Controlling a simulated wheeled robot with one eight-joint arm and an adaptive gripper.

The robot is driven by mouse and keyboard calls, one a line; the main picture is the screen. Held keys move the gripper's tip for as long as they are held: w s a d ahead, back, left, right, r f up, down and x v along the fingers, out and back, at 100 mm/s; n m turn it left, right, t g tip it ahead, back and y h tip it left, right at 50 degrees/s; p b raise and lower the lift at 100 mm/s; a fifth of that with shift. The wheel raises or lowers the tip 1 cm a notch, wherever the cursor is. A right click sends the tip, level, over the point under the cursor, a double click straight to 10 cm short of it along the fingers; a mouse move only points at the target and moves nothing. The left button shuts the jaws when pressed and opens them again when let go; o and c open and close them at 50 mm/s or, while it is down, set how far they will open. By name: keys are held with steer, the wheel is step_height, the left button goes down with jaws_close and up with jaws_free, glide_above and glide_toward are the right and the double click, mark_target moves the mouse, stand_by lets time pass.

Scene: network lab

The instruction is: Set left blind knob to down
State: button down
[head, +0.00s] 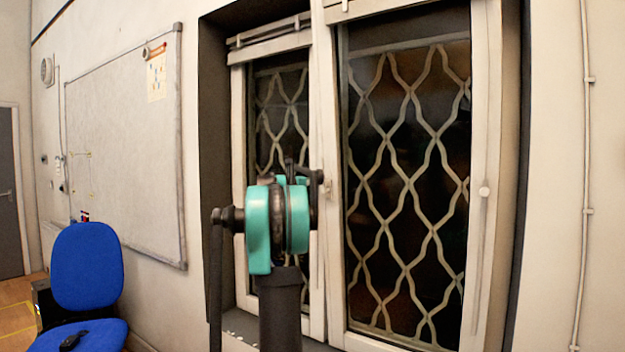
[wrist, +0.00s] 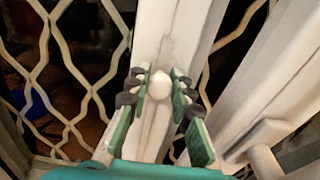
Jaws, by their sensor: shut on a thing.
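The left blind knob (wrist: 159,86) is a small round off-white ball on the pale window frame in the wrist view. My gripper (wrist: 159,84) has its dark and green fingers on both sides of the knob, shut on it. In the head view my gripper (head: 314,182) is at the middle upright of the window, and the arm with its teal joint hides much of that spot.
Two dark window panes (head: 400,120) with wavy metal lattice stand behind the frame. A blue chair (head: 88,265) stands at lower left, below a whiteboard (head: 125,150). A thin pipe (head: 587,140) runs down the wall at right.

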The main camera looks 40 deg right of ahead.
mark_target(317, 280)
step_height(317, 280, down, 43)
steer(key=shift+s+a+r, duration=0.1)
steer(key=c, duration=1.5)
jaws_free()
steer(key=shift+o, duration=0.8)
steer(key=v, duration=1.2)
